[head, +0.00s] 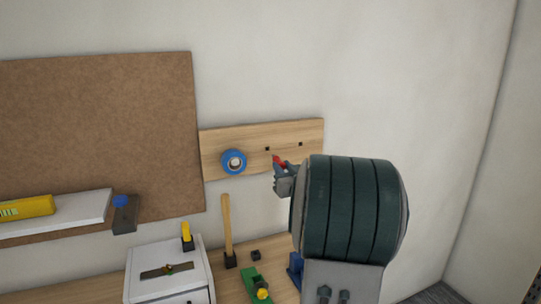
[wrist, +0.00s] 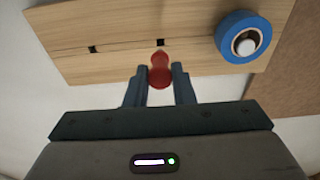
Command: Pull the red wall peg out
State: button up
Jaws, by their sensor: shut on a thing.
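The red wall peg (wrist: 160,72) is between the two fingers of my gripper (wrist: 161,82) in the wrist view. My gripper is shut on it. In the head view the red peg (head: 279,160) shows as a small bit at the fingers of my gripper (head: 276,170), the rest hidden by the gripper and arm. The wooden wall board (head: 222,139) has two dark square holes. The hole nearer the blue tape (head: 267,149) shows dark and open, and the peg's tip appears just apart from it, in front of the board.
A roll of blue tape (head: 234,153) hangs on the board, left of my gripper. Below are a white box (head: 145,260), a wooden-handled tool (head: 227,225) and a green tool (head: 250,281) on the bench. A white shelf (head: 75,211) with a yellow item (head: 27,207) is at left.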

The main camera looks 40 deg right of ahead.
jog(key=b+v, duration=0.1)
jog(key=v, duration=0.7)
jog(key=shift+s, duration=0.25)
jog(key=shift+f, duration=0.1)
dwell(0.4)
